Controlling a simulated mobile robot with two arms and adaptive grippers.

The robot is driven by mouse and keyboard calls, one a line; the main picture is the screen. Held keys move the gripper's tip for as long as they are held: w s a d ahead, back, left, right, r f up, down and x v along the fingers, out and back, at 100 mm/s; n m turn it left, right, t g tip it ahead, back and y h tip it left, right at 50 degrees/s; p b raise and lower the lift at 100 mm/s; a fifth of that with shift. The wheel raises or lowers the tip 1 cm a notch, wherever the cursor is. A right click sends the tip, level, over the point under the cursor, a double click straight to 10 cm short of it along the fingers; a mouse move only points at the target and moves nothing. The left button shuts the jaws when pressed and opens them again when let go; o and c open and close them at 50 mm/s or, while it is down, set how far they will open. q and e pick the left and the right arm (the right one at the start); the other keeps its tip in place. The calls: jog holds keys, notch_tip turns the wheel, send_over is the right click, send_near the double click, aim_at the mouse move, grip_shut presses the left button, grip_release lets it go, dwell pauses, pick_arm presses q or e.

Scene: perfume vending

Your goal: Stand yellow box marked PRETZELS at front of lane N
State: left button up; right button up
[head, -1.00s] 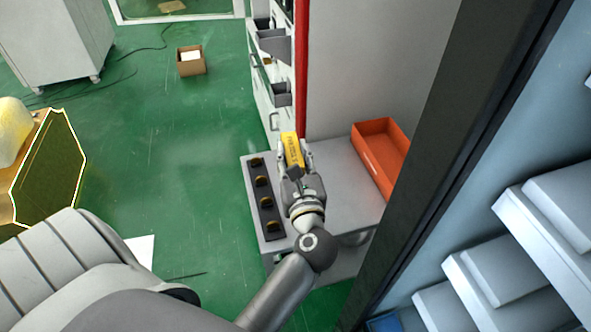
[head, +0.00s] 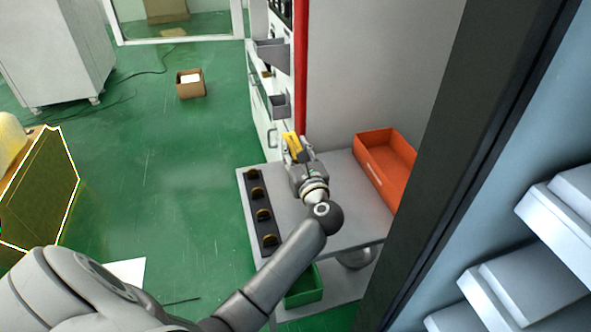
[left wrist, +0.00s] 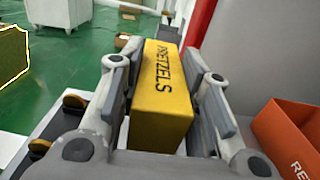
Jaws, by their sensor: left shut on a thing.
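The yellow box marked PRETZELS (left wrist: 162,95) is held between the two fingers of my left gripper (left wrist: 165,85) in the left wrist view. In the head view the yellow box (head: 292,147) shows at the tip of my left gripper (head: 298,155), above the far end of the grey table. The fingers lie along both sides of the box, and its lettering faces up to the wrist camera. No lane marked N can be read in these frames. My right gripper is not in view.
An orange bin (head: 385,165) sits on the grey table (head: 335,215), right of my gripper. A black strip with several dark-yellow pieces (head: 258,215) lies along its left edge. A green bin (head: 304,290) is below. A red post (head: 301,70) and grey wall stand behind.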

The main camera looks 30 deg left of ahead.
pick_arm(q)
jog(key=shift+w+a+f, duration=0.2)
jog(key=shift+w+f, duration=0.05)
jog(key=shift+f, duration=0.1)
jog(key=f+b, duration=0.3)
jog(key=shift+w+a+f, duration=0.15)
jog(key=shift+w+f, duration=0.1)
jog(key=shift+f, duration=0.1)
jog(key=shift+r, duration=0.1)
jog(key=shift+f, duration=0.2)
jog(key=o, duration=1.1)
jog(key=shift+c, duration=0.2)
